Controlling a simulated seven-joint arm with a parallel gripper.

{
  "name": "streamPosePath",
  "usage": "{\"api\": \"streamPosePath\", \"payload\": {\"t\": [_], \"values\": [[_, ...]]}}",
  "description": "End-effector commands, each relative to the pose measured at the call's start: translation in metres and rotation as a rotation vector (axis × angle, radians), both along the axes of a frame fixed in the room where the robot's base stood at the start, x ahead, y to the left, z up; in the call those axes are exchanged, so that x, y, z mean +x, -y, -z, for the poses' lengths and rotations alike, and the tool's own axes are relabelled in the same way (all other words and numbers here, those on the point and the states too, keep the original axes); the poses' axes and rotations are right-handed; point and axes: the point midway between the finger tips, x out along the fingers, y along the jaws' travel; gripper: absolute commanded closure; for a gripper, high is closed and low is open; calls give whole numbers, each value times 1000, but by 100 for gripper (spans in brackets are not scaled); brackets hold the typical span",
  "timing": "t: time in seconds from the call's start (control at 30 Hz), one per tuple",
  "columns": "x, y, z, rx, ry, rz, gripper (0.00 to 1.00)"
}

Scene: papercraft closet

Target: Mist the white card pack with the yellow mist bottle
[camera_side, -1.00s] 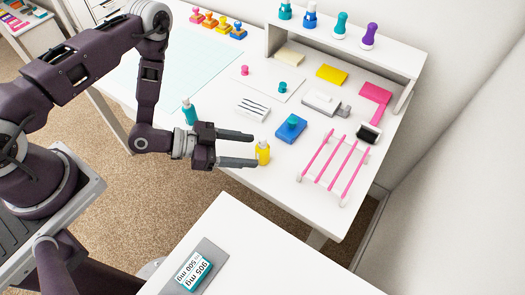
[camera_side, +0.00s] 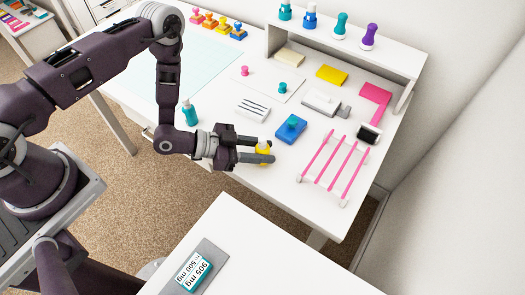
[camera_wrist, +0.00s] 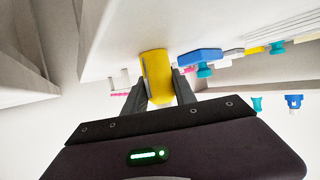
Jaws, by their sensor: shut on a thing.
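The yellow mist bottle (camera_side: 263,153) stands near the front edge of the white desk, between the fingers of my gripper (camera_side: 271,150). In the wrist view, the yellow bottle (camera_wrist: 156,70) fills the gap between the dark fingers of my gripper (camera_wrist: 160,88), which are shut on it. Its lower part is partly hidden, and I cannot tell whether it is clear of the desk. A flat white pack with dark stripes (camera_side: 252,108), which looks like the white card pack, lies on the desk behind the bottle, apart from my gripper.
A blue block with a knob (camera_side: 290,128) sits close right of the bottle. A pink-barred rack (camera_side: 334,172) stands farther right. A teal bottle (camera_side: 190,113) stands left, near my wrist. A grey-white box (camera_side: 320,102) and yellow block (camera_side: 331,74) lie farther back.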

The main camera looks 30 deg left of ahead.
Motion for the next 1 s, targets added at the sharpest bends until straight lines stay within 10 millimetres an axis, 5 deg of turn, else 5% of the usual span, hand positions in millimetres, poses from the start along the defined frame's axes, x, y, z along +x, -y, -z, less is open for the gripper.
{"api": "streamPosePath", "payload": {"t": [0.17, 0.5, 0.67, 0.87, 1.0], "values": [[0, 0, -9, 0, 0, 0, 100], [1, 0, -86, 0, 3, -1, 100], [13, -9, -93, 0, -1, -56, 100], [72, -58, -69, 1, 1, -326, 100], [120, -116, -54, -1, 3, -604, 100]]}}
